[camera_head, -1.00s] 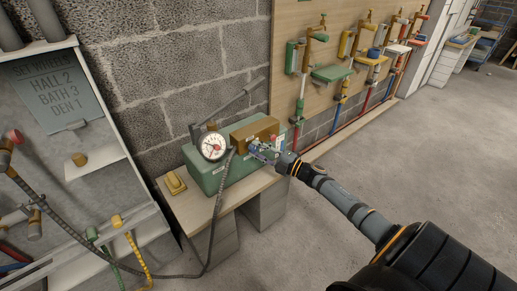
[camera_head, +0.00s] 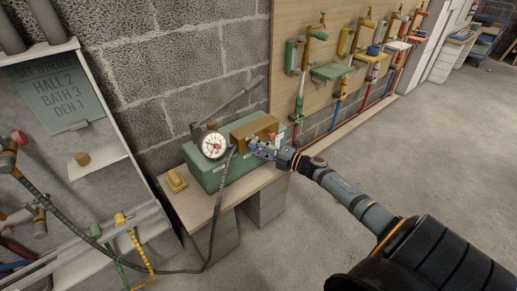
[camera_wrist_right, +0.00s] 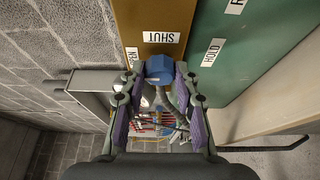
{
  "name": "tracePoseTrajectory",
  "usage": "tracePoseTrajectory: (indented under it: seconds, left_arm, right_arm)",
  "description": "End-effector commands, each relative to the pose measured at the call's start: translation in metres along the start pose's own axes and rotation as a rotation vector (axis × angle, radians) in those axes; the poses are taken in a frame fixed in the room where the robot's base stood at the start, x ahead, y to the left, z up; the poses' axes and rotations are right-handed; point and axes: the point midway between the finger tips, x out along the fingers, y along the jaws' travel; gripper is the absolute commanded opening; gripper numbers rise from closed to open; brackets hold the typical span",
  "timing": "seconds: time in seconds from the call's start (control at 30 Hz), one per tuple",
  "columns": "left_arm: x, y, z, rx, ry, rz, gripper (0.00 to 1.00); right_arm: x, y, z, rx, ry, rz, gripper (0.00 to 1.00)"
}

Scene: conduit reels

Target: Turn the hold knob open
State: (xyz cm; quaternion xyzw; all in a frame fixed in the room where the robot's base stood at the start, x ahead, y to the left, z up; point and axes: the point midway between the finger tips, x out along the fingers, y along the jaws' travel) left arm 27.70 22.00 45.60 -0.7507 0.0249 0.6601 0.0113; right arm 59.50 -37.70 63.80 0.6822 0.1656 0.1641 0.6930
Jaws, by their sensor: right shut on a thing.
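The hold knob is blue (camera_wrist_right: 159,69) and sits at the front edge of a brass-coloured block (camera_wrist_right: 150,22) on a green box (camera_head: 205,177). The block carries a SHUT label and a partly hidden label ending in PEN; a HOLD label (camera_wrist_right: 212,52) is on the green face beside it. My right gripper (camera_head: 257,147) is at the block's front; in the wrist view its purple-padded fingers (camera_wrist_right: 160,92) are shut on the knob, one on each side. The fingers partly cover the knob. My left gripper is not in view.
A round gauge (camera_head: 214,145) with a dark hose stands at the box's left end. The box is on a wooden bench (camera_head: 197,208) against a block wall. A yellow block (camera_head: 176,181) lies on the bench. A pipe board (camera_head: 340,55) is behind, right; open floor lies right.

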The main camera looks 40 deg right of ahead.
Motion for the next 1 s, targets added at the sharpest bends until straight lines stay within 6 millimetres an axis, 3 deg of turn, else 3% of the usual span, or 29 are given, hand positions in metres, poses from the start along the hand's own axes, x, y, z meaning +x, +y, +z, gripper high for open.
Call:
tracePoseTrajectory:
  seconds: [0.1, 0.13, 0.3, 0.67, 1.0]
  left_arm:
    - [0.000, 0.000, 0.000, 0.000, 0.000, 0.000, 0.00]
    - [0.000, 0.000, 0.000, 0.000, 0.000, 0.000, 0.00]
    - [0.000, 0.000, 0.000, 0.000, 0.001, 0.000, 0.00]
    - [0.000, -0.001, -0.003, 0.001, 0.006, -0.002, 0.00]
    - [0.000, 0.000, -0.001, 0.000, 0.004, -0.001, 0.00]
  right_arm:
    - [-0.001, -0.001, -0.001, -0.001, 0.002, -0.002, 0.00]
    - [-0.001, -0.001, -0.001, -0.001, 0.002, -0.002, 0.32]
    - [0.000, -0.001, -0.001, 0.000, 0.001, -0.001, 0.54]
    - [-0.006, -0.002, 0.000, 0.000, 0.001, -0.003, 0.54]
    - [-0.067, -0.003, -0.001, -0.001, 0.005, -0.010, 0.54]
